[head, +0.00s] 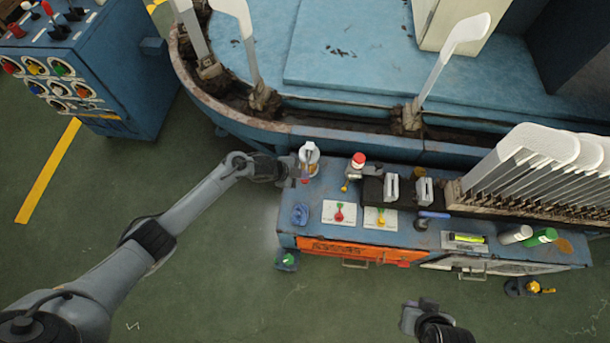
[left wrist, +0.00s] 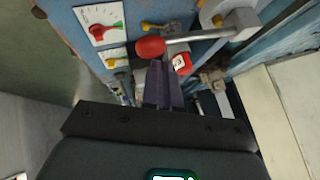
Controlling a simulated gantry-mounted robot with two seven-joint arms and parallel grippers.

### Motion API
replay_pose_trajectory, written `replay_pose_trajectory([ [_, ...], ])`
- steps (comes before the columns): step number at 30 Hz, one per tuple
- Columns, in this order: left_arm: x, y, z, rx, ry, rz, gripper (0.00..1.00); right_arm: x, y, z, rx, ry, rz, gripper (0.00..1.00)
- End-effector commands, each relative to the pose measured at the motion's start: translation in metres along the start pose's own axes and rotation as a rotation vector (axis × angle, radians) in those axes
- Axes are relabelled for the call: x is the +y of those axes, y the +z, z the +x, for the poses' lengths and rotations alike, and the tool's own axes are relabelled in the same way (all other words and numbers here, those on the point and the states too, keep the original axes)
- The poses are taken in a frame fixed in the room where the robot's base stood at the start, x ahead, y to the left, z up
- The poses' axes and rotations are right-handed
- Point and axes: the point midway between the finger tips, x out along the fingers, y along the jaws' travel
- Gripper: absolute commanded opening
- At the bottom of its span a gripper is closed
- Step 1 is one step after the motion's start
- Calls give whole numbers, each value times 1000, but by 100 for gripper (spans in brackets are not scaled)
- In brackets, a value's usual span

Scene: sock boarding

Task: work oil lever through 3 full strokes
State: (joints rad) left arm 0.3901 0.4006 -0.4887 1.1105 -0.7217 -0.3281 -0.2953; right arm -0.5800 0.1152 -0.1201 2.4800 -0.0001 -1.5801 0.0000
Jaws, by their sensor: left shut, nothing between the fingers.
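The oil lever (left wrist: 205,38) is a grey metal bar with a red ball knob (left wrist: 150,47) at its end, seen in the left wrist view. In the head view the knob (head: 305,181) shows small at the left end of the blue bench, below a pale round fitting (head: 309,152). My left gripper (head: 288,172) is just left of the lever. In the wrist view its dark fingers (left wrist: 163,82) are shut and empty, their tips close below the lever bar near the knob. I cannot tell whether they touch. My right gripper (head: 416,312) is at the bottom, away from the bench; its jaws are unclear.
A large blue machine rim (head: 330,139) stands behind.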

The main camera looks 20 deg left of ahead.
Motion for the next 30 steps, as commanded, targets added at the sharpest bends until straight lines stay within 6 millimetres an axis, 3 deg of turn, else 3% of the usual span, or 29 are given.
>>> replay_pose_trajectory([
  [30, 7, 7, 9, -1, 1, 0, 0, 2, 4, 9, -2, 7, -9, 0],
])
